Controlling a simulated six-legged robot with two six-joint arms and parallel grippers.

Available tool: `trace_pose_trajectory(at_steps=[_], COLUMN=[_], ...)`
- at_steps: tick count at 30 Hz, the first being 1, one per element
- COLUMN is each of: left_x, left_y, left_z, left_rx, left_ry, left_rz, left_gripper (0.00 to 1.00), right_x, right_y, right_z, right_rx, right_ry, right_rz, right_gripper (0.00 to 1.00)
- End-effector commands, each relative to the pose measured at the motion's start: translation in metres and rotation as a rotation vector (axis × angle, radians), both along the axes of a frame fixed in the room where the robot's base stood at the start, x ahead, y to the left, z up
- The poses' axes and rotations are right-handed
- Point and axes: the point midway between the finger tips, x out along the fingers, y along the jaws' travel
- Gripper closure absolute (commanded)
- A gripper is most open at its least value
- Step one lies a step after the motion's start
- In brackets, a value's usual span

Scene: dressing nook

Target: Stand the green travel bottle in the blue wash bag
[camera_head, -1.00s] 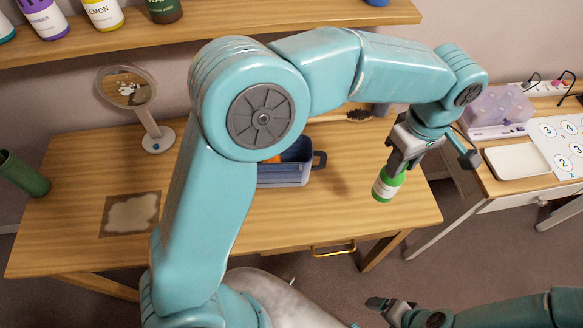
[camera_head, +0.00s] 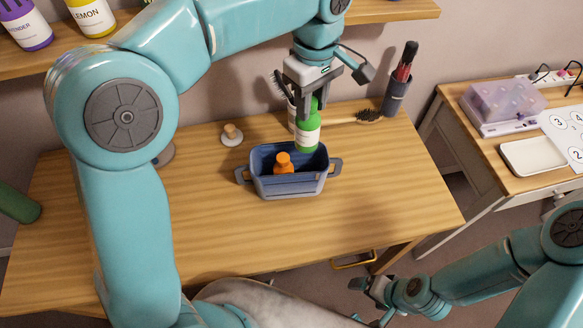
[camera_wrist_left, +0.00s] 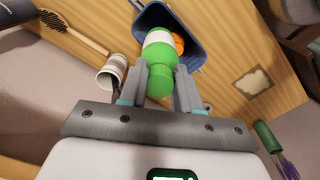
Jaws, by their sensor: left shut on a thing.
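The green travel bottle (camera_head: 308,134), with a white label, is upright and hangs in the air at the back right of the blue wash bag. It also shows in the left wrist view (camera_wrist_left: 160,54), in front of the bag. My left gripper (camera_head: 311,97) is shut on the bottle's upper end. The blue wash bag (camera_head: 291,187) stands open on the wooden table, with an orange bottle (camera_head: 284,163) inside. In the left wrist view the bag (camera_wrist_left: 205,38) is partly hidden by the green bottle. My right gripper (camera_head: 367,287) is low in front of the table; its jaws are unclear.
A pale cup with a dark brush stands close behind the bag and shows in the left wrist view (camera_wrist_left: 112,72). A wooden-knobbed item (camera_head: 231,135) stands left. The table's front is clear.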

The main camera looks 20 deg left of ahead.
Motion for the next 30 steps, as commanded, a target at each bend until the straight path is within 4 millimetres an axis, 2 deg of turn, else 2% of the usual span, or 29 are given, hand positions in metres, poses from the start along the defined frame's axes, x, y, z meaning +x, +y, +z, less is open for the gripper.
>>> trace_pose_trajectory(at_steps=[1,6,12,19,24,30], left_x=[-0.001,-0.002,-0.001,0.0,0.0,0.001], left_y=[0.0,-0.001,0.001,0.004,0.005,0.004], left_z=[-0.018,-0.068,-0.116,-0.14,-0.167,-0.174], left_rx=[0.002,0.001,0.001,0.001,0.001,0.0], left_ry=[0.006,0.006,0.004,0.002,0.004,0.0], left_rz=[-0.001,-0.003,-0.001,0.001,0.003,0.001], left_gripper=[1.0,1.0,1.0,1.0,1.0,1.0], right_x=[0.0,0.0,0.0,0.0,0.0,0.0], right_y=[0.0,0.0,0.0,0.0,0.0,0.0], right_z=[-0.004,-0.007,-0.007,-0.007,-0.006,-0.006], right_rx=[0.0,0.0,0.0,0.0,0.0,0.0], right_ry=[0.0,0.0,0.0,0.0,0.0,0.0], right_rz=[0.0,0.0,0.0,0.0,0.0,0.0], right_gripper=[0.13,0.13,0.13,0.13,0.13,0.13])
